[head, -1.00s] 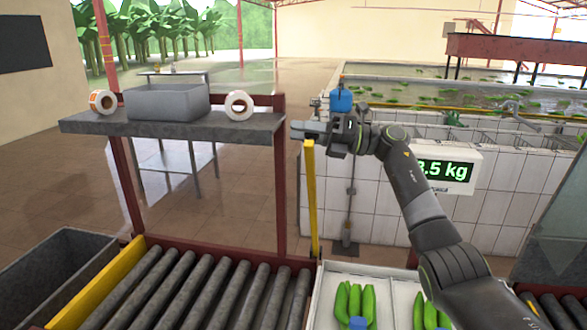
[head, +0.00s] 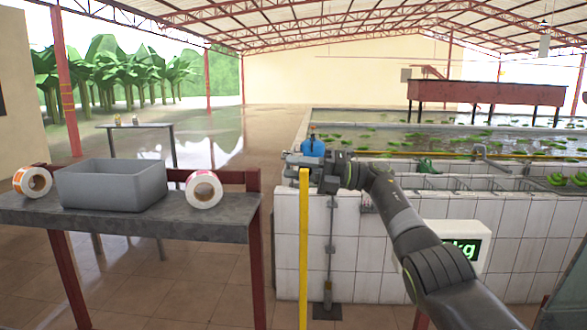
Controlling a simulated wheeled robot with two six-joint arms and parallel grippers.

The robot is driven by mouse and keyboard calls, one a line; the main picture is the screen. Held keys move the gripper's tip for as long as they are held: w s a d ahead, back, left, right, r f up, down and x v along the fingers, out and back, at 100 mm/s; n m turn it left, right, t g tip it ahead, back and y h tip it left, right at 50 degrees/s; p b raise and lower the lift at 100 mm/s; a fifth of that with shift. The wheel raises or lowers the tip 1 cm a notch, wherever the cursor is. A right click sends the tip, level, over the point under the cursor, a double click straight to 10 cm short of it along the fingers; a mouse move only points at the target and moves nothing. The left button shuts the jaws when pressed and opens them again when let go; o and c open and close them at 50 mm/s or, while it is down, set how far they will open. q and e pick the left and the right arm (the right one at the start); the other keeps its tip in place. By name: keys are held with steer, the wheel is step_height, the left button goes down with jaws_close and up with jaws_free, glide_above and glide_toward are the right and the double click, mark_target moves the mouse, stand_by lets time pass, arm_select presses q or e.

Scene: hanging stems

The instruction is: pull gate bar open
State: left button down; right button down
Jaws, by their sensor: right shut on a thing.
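My left gripper is not in view.
A grey table (head: 130,225) with a grey bin (head: 112,185) and two label rolls stands at the left. A tiled water tank (head: 370,260) lies behind the bar. A weight display (head: 462,250) is partly behind my right arm.

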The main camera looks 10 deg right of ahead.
steer(key=shift+f, duration=0.25)
steer(key=c, duration=1.2)
jaws_free()
steer(key=shift+c, duration=0.2)
steer(key=shift+o, duration=0.8)
steer(key=shift+w, duration=0.15)
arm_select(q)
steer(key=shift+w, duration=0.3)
arm_select(e)
steer(key=shift+r, duration=0.1)
